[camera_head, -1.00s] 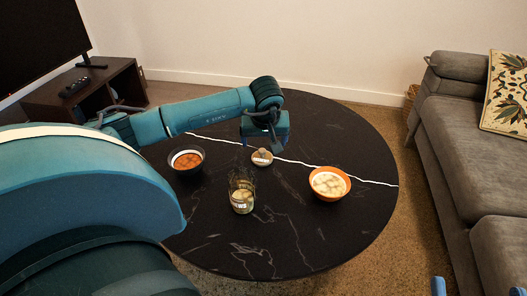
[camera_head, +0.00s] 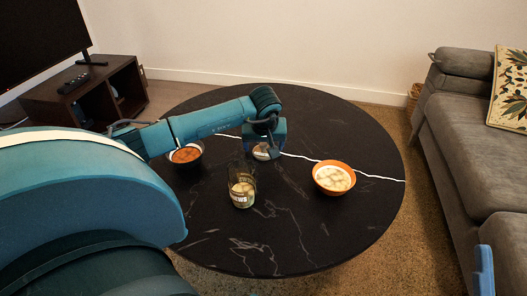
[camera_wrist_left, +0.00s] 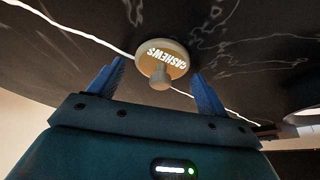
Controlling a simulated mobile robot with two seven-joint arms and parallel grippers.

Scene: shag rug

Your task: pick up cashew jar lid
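The cashew jar lid (camera_head: 261,154) is a small round pale lid lying on the dark table, partly covered by my left gripper in the head view. In the left wrist view the lid (camera_wrist_left: 165,62) shows the word "CASHEWS" and a knob at its centre. My left gripper (camera_wrist_left: 157,70) is open, with its blue fingers apart on either side of the lid and nothing held. In the head view the left gripper (camera_head: 264,146) is right over the lid. The glass cashew jar (camera_head: 242,190) stands open nearby. A blue part of my right gripper (camera_head: 484,268) shows at the lower right edge.
The round black table (camera_head: 330,235) with white veins also holds a bowl with orange-red contents (camera_head: 186,154), partly behind my left arm, and an orange bowl with pale contents (camera_head: 334,178). A grey sofa (camera_head: 470,150) stands at right. The table's front is clear.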

